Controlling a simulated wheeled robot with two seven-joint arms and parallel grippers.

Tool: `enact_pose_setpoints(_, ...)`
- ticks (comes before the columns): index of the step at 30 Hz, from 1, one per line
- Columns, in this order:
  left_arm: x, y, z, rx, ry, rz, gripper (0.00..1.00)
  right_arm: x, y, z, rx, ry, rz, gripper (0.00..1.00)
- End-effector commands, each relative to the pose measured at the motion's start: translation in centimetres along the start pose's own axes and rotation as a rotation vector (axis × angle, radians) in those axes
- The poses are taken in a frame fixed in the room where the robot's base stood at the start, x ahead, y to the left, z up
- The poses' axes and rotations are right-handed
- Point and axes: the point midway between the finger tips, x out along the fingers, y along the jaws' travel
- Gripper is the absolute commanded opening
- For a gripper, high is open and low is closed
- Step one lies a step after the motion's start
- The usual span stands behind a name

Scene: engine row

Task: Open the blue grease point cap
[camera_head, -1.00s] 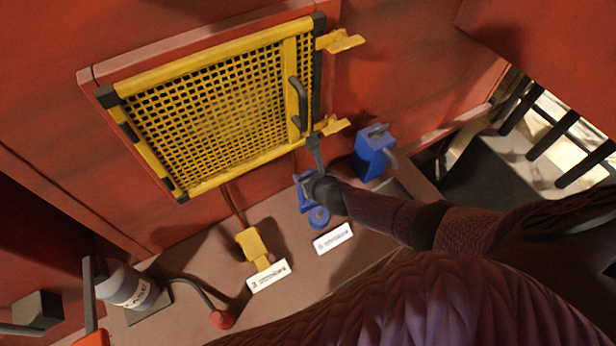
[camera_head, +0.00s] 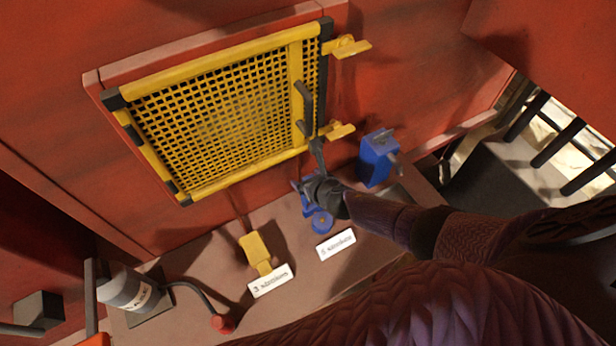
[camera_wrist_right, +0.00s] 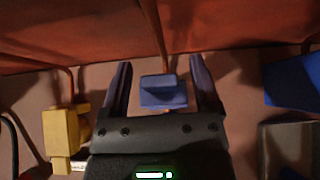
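The blue grease point (camera_head: 321,221) stands on the brown ledge by the red wall, partly hidden by my right gripper (camera_head: 312,170) in the head view. In the right wrist view, its blue cap (camera_wrist_right: 163,92) looks shut, with a raised tab on top. It lies between the two dark fingers of my right gripper (camera_wrist_right: 160,66). The fingers are open, with a gap on each side of the cap. My left gripper is not in view.
A yellow grease point (camera_head: 257,250) stands to the left, and a blue block with a handle (camera_head: 378,160) to the right. A yellow mesh guard (camera_head: 215,115) hangs close behind. A grey canister (camera_head: 128,290) and white labels (camera_head: 336,244) are on the ledge.

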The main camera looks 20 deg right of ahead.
Motion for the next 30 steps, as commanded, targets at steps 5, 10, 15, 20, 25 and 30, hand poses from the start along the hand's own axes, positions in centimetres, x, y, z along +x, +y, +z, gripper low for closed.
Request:
enact_pose_setpoints(5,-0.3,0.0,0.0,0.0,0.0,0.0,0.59,-0.4,0.0,0.0,0.0,0.001,0.0,0.79)
enact_pose_setpoints(10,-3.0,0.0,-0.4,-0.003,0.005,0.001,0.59,-3.6,0.0,0.5,-0.001,0.002,0.002,0.79)
enact_pose_setpoints(15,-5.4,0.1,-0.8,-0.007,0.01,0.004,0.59,-7.7,0.0,0.4,-0.002,0.002,0.002,0.79)
enact_pose_setpoints(20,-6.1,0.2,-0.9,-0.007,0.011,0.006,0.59,-9.7,0.0,0.2,-0.001,0.0,0.0,0.79)
enact_pose_setpoints(25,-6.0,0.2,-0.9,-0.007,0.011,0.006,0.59,-10.0,0.0,0.0,0.0,0.0,0.0,0.79)
enact_pose_setpoints(30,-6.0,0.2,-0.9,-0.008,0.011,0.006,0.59,-9.9,0.0,0.0,0.0,0.0,0.0,0.79)
